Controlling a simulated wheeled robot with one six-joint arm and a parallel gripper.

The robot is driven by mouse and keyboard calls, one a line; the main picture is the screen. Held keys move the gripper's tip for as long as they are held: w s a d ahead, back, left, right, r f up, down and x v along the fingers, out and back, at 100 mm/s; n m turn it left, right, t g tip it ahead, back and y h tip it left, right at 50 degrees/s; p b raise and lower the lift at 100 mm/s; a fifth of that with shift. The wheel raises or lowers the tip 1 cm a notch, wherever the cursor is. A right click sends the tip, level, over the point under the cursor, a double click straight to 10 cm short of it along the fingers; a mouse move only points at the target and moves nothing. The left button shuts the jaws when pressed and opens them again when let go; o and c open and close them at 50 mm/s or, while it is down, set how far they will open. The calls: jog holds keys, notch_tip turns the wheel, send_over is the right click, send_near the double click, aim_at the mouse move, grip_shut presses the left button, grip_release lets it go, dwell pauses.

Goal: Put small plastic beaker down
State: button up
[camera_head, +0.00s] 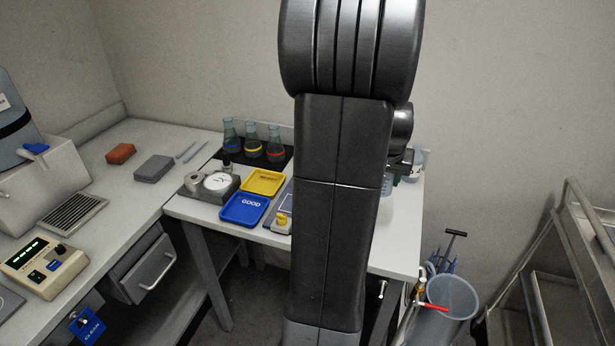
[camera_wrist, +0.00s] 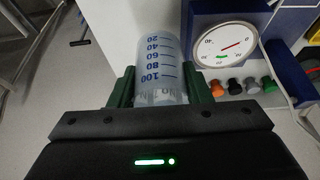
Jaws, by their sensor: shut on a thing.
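The small plastic beaker (camera_wrist: 160,68) is clear, with blue graduation marks from 20 to 100, in the middle of the wrist view. My gripper (camera_wrist: 160,84) is shut on it, with one dark green finger on each side. In the head view my arm hides most of the gripper. A small bluish part of the beaker (camera_head: 387,184) shows at the arm's right edge, over the right end of the white table (camera_head: 402,235). I cannot tell whether its base touches the table.
A dial gauge (camera_wrist: 226,45) in a blue housing stands close right of the beaker, with several coloured knobs (camera_wrist: 235,87) by it. Yellow (camera_head: 263,182) and blue (camera_head: 244,209) trays and several flasks (camera_head: 253,142) are left of my arm. A bucket (camera_head: 450,298) is beyond the table's right edge.

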notch_tip(320, 180, down, 10)
jog(key=shift+w+r, duration=0.1)
dwell(0.4)
jog(key=shift+f, duration=0.2)
jog(key=o, duration=0.5)
jog(key=shift+f, duration=0.1)
jog(key=o, duration=0.5)
jog(key=shift+c, duration=0.2)
jog(key=shift+r, duration=0.25)
